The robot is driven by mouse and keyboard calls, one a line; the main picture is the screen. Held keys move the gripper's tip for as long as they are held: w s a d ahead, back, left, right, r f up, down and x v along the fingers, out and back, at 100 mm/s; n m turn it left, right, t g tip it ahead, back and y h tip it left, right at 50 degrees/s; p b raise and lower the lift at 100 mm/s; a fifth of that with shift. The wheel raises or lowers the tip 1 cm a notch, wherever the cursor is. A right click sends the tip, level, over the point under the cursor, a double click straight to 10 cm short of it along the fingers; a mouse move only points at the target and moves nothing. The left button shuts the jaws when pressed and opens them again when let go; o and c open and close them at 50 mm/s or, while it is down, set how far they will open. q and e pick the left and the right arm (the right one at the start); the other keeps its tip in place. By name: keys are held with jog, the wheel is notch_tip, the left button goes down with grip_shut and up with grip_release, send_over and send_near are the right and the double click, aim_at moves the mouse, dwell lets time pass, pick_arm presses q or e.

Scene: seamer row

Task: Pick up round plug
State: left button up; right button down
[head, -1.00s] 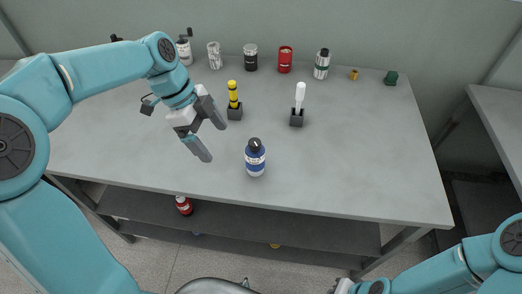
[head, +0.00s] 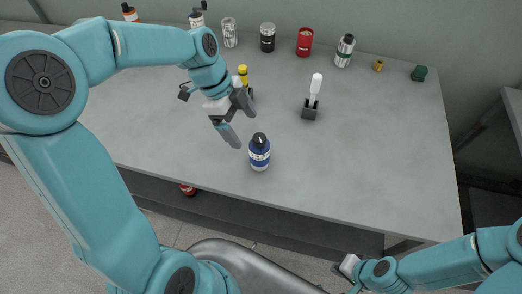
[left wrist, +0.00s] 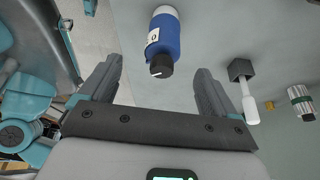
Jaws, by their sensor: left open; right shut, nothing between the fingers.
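A small brass-yellow round piece (head: 378,66), which looks like the round plug, stands at the back right of the grey table (head: 380,150). It also shows, small, in the left wrist view (left wrist: 270,105). My left gripper (head: 243,127) is open and empty above the table, well to the left of this piece and just behind a blue bottle. In the left wrist view its fingers (left wrist: 158,70) stand apart, with the bottle beyond them. My right gripper (head: 347,266) is shut and empty, low in front of the table's front edge.
The blue bottle (head: 259,153) and a white-handled tool in a dark block (head: 309,113) stand between. A green piece (head: 418,74), a silver canister (head: 345,50) and a red can (head: 304,41) line the back. The right part of the table is clear.

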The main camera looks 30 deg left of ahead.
aim_at(258, 148)
pick_arm(q)
jog(key=x, duration=0.5)
jog(key=shift+w+a, duration=0.2)
jog(key=shift+s+d+f+p, duration=0.2)
jog(key=shift+d+f+p, duration=0.15)
jog(key=shift+p, duration=0.05)
jog(key=x, duration=0.2)
jog(key=w+p+x, duration=0.1)
jog(key=x, duration=0.1)
jog(key=shift+f, duration=0.3)
jog(key=shift+s+d, duration=0.15)
jog(key=shift+s, duration=0.1)
jog(key=shift+w, duration=0.15)
jog(key=c, duration=1.2)
jog(key=shift+o, duration=0.2)
